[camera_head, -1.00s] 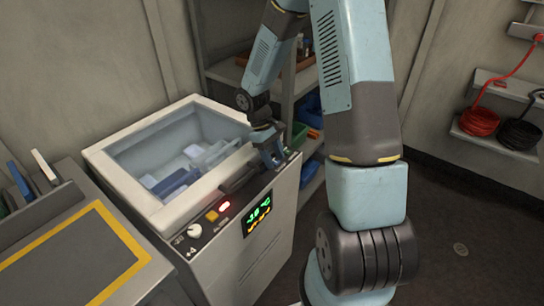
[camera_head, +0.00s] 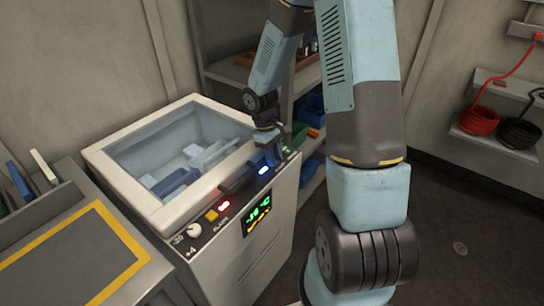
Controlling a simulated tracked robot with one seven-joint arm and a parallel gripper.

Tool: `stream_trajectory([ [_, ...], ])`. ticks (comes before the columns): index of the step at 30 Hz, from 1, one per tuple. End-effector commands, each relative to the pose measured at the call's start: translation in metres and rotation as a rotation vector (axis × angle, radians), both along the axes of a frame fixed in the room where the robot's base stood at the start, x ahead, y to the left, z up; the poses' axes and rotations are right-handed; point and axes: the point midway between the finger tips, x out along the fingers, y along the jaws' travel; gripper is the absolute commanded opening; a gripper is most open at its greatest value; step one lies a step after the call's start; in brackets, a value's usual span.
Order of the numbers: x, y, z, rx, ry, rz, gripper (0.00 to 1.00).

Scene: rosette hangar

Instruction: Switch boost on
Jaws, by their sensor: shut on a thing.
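The chest freezer (camera_head: 120,178) stands at the left with its top open or see-through. Its front panel carries a white dial (camera_head: 194,230), an orange button (camera_head: 211,216), a lit red lamp (camera_head: 224,205) and a lit blue lamp (camera_head: 264,170). A green and yellow display (camera_head: 257,213) glows on the front face. My gripper (camera_head: 268,149) is at the panel's right end, just behind the blue lamp. It is shut on a small part there, apparently the boost switch; the fingers and that part are mostly hidden.
A dark handle (camera_head: 238,180) lies on the freezer's front edge. A grey bench (camera_head: 60,265) with a yellow outline adjoins at the left. Shelves (camera_head: 287,105) with bins stand behind my arm.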

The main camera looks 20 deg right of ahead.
Motion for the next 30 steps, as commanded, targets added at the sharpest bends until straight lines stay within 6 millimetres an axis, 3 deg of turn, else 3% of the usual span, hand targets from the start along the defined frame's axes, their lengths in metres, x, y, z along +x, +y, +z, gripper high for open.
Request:
stream_trajectory([
  [11, -0.0016, 0.0010, -0.0003, 0.015, -0.019, 0.000, 0.00],
  [12, -0.0017, 0.0011, -0.0003, 0.015, -0.019, 0.000, 0.29],
  [19, -0.0013, 0.0005, -0.0002, 0.014, -0.019, 0.001, 0.51],
  [30, 0.0006, 0.0006, 0.0056, 0.012, -0.021, -0.001, 0.53],
])
